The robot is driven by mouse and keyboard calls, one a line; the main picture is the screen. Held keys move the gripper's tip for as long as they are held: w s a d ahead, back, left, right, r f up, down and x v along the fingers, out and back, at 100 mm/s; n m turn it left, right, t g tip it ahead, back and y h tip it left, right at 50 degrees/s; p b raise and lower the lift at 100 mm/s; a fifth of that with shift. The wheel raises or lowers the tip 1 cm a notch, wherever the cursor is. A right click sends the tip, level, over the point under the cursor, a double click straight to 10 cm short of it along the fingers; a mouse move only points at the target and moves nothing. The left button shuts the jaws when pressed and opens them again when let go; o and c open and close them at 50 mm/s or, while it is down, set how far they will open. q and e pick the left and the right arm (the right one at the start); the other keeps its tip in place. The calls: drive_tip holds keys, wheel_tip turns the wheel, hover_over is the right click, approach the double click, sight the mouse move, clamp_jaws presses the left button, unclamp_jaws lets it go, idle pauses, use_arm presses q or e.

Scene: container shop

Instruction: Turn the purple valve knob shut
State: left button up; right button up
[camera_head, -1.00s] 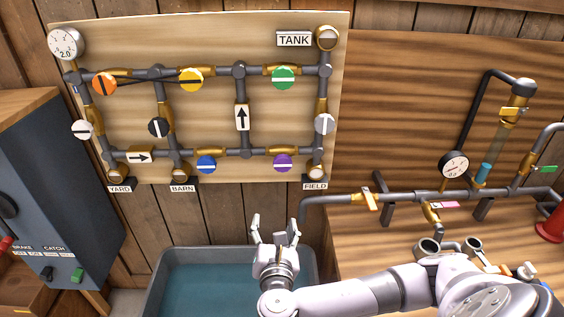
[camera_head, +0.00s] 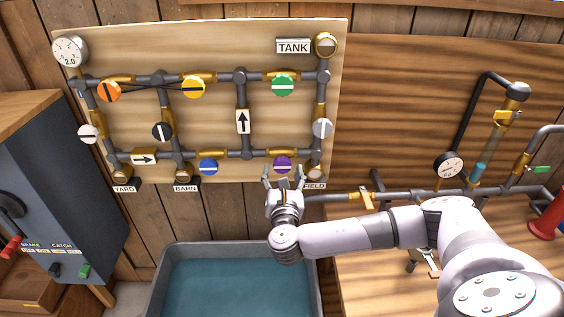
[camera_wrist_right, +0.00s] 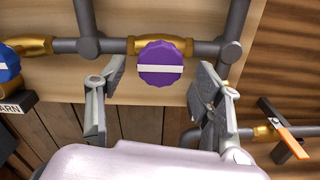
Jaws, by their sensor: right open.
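The purple valve knob (camera_head: 282,161) sits on the bottom pipe of the wooden board, left of the FIELD label. It is round with a white bar that lies about level, along the pipe. In the right wrist view the purple knob (camera_wrist_right: 160,64) shows ahead of and between the fingers, with a gap on each side. My right gripper (camera_head: 283,179) is open and empty, just below the knob in the head view. It also shows open in the right wrist view (camera_wrist_right: 160,85). I cannot see contact with the knob. My left gripper is not in view.
A blue knob (camera_head: 208,166) sits left on the same pipe. The FIELD label (camera_head: 315,186) is close to my right fingers. A water trough (camera_head: 163,282) stands below. An orange-handled valve (camera_wrist_right: 289,141) is at the right.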

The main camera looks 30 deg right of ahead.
sight(282, 169)
drive_tip(key=shift+x, duration=1.65)
drive_tip(key=shift+c, duration=0.6)
drive_tip(key=c, duration=1.1)
